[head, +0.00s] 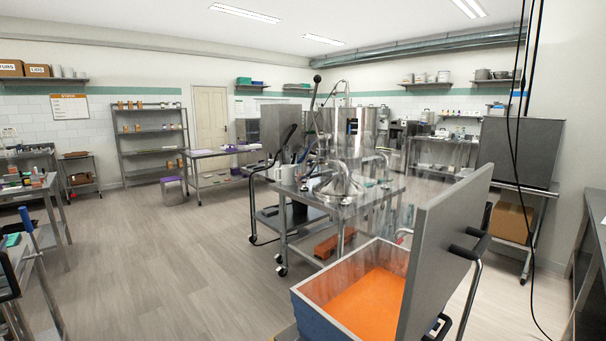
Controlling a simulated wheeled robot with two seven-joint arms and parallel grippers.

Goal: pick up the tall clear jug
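I cannot clearly make out a tall clear jug in the head view. A small pale, mug-like vessel (285,175) stands on the left part of the steel table (345,205) in the middle of the room, beside the shiny metal depositor (338,135). It is too small to tell whether it is clear. Parts of that tabletop are hidden behind the machine and the upright grey panel. Neither of my grippers shows in this view.
An open bin (310,310) with orange contents and an upright grey panel (440,255) stand close in front, right of centre. Wheeled tables stand at the left (30,190) and farther back (215,155). Dark cables hang at the right. The wooden floor (170,250) at left centre is clear.

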